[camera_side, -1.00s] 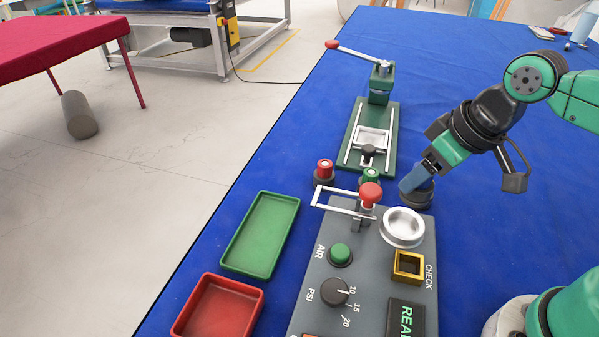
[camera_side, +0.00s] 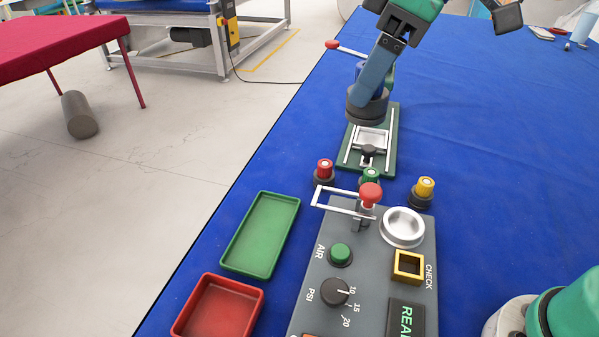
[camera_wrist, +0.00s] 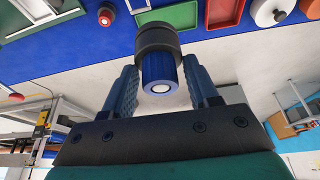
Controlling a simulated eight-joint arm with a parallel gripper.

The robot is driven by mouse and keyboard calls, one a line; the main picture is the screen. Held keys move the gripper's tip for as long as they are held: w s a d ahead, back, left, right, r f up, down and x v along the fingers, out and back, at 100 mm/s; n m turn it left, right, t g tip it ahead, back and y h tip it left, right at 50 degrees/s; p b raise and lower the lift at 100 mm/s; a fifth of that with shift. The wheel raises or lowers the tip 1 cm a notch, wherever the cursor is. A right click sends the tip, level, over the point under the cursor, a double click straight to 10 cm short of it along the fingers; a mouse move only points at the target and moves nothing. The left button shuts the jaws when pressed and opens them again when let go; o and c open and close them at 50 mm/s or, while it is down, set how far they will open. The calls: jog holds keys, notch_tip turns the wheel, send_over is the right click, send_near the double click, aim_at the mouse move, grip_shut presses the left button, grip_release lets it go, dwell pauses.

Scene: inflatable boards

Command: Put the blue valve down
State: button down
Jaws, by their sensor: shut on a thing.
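The blue valve (camera_wrist: 159,68) has a ribbed blue cap and a wide black base (camera_wrist: 157,40). My gripper (camera_wrist: 160,85) is shut on its blue cap, one finger on each side, in the wrist view. In the side view, my gripper (camera_side: 376,68) holds the valve up, with the black base (camera_side: 367,105) lowest. The base overlaps the far part of the green clamp fixture (camera_side: 386,150) in the picture and looks raised above it. My fingers and the base hide most of the blue cap in the side view.
Red (camera_side: 324,171), green (camera_side: 371,176) and yellow (camera_side: 424,190) valves stand near the grey control panel (camera_side: 385,270). A green tray (camera_side: 262,235) and a red tray (camera_side: 218,306) lie left of it. The fixture's red-knobbed lever (camera_side: 333,44) sticks out left.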

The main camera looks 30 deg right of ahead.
jog(key=s+a+f+n+g+y, duration=0.1)
jog(key=a+f+n+g, duration=0.1)
jog(key=a+n, duration=0.6)
jog(key=s+a+f+n+g+y, duration=0.1)
jog(key=a+n+g, duration=0.15)
jog(key=a, duration=0.95)
jog(key=shift+n+t, duration=0.25)
jog(key=shift+n, duration=0.3)
jog(key=f, duration=1.6)
jog(key=shift+a, duration=0.2)
jog(key=shift+f, duration=2.2)
jog(key=shift+f, duration=0.1)
jog(key=shift+c, duration=1.1)
grip_release()
